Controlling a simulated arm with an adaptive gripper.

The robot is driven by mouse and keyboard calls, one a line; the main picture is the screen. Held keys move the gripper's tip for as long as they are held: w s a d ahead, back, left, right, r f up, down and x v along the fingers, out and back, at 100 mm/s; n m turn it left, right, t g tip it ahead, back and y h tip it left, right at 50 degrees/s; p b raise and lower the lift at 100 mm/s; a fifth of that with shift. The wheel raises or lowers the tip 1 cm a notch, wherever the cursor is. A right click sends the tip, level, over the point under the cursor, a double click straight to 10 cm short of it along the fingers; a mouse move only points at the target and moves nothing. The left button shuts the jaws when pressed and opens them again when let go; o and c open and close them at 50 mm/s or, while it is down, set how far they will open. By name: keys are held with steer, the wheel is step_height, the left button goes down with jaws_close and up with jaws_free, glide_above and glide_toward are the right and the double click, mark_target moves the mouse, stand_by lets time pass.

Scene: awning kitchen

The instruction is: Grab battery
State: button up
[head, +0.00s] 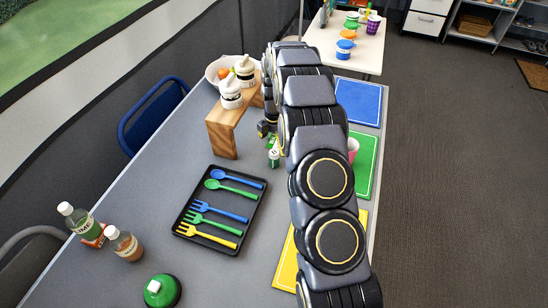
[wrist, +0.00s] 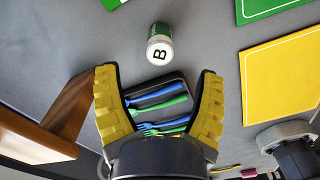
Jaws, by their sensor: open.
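The likely battery is a small green and white cylinder with a "B" on its white end. In the wrist view the battery (wrist: 159,45) is just beyond the fingertips, roughly centred between them. In the head view the battery (head: 274,157) is on the grey table beside my arm, partly hidden by it. My gripper (wrist: 158,72) has its two yellow-padded fingers spread wide, with nothing held between them. In the head view my gripper (head: 267,129) is mostly hidden by my arm, above and close to the battery.
A wooden stand (head: 222,132) with white bottles is close left of my gripper. A black tray (head: 213,246) of coloured cutlery lies nearer. Blue (head: 360,102), green (head: 366,165) and yellow (head: 287,272) mats line the right edge, with a pink cup (head: 352,149) behind my arm.

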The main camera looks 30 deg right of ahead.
mark_target(274, 159)
step_height(274, 159, down, 8)
steer(key=shift+w+d+r, duration=0.1)
steer(key=shift+d+r, duration=0.05)
steer(key=shift+r, duration=0.1)
jaws_close()
